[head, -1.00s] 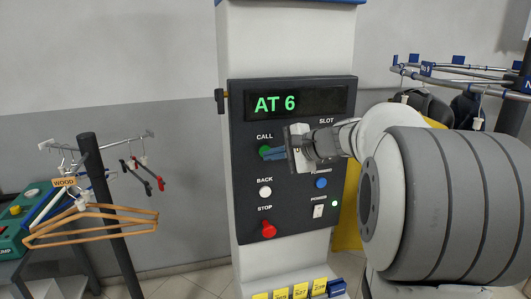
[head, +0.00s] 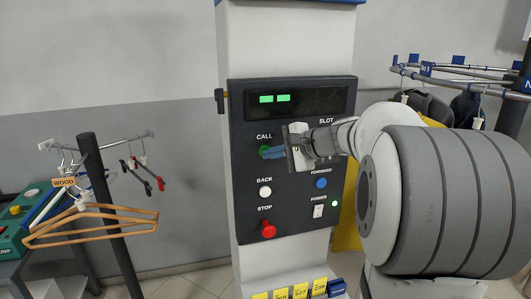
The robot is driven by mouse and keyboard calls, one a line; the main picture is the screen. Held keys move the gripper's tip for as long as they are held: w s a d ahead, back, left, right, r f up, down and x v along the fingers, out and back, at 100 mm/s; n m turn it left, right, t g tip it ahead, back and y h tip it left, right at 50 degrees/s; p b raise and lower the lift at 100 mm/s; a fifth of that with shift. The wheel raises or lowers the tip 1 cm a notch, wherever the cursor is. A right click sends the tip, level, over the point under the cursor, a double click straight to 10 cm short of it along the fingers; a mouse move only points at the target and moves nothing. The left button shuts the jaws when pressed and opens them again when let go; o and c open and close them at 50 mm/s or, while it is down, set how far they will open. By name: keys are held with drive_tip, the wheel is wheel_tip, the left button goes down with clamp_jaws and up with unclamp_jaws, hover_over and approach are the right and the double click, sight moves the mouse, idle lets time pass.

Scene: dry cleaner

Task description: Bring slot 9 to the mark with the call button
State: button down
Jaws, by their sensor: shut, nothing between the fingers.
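The control panel (head: 243,190) on the white column carries a green call button (head: 264,150) at its upper left. The display (head: 315,101) shows two solid green blocks and no readable number. The slot dial under the SLOT label is mostly hidden behind my gripper.
Below the call button are a white back button (head: 265,192) and a red stop button (head: 268,229). A blue forward button (head: 321,183) and a power switch (head: 318,211) sit to the right. A hanger stand (head: 110,215) with wooden hangers is at the left.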

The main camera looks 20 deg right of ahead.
drive_tip(key=shift+s+b, duration=0.35)
drive_tip(key=shift+s, duration=0.45)
drive_tip(key=s+b, duration=0.1)
drive_tip(key=s, duration=0.4)
drive_tip(key=shift+b, duration=0.4)
